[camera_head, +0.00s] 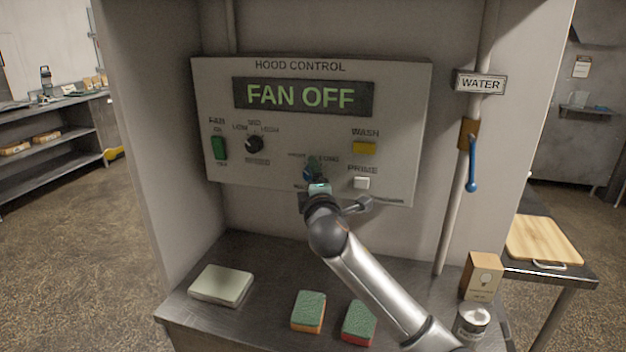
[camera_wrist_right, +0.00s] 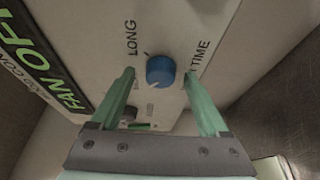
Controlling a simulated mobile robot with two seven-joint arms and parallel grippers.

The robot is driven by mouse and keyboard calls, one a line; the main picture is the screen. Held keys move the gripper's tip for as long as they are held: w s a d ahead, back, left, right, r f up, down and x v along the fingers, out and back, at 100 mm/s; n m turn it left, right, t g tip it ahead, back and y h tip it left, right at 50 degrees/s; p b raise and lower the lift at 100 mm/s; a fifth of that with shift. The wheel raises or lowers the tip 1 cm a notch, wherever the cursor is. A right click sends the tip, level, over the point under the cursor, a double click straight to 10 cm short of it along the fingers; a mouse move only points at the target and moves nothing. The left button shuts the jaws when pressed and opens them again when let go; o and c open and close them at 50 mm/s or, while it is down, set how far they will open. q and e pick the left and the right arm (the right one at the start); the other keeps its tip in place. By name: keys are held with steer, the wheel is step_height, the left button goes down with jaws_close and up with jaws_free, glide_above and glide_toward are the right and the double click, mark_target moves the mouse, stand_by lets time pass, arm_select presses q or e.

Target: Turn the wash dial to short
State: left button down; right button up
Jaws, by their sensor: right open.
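The wash dial is a blue knob (camera_wrist_right: 160,71) on the hood control panel (camera_head: 400,120). In the head view the dial (camera_head: 308,173) is mostly hidden behind my right gripper (camera_head: 317,180). In the right wrist view my right gripper (camera_wrist_right: 165,95) is open, with one green finger on each side of the dial and gaps between fingers and dial. The words LONG and TIME show near the dial. The label SHORT is not readable, and the dial's pointer direction is unclear. My left gripper is not in view.
The panel's display (camera_head: 303,96) reads FAN OFF. A black fan knob (camera_head: 254,144), green switch (camera_head: 219,148), yellow WASH button (camera_head: 364,147) and white PRIME button (camera_head: 361,183) surround the dial. Sponges (camera_head: 309,311) and a pale box (camera_head: 221,285) lie on the counter below.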

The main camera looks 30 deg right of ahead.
steer(key=b+v, duration=0.2)
steer(key=v, duration=1)
steer(key=shift+s, duration=0.25)
steer(key=shift+a, duration=0.1)
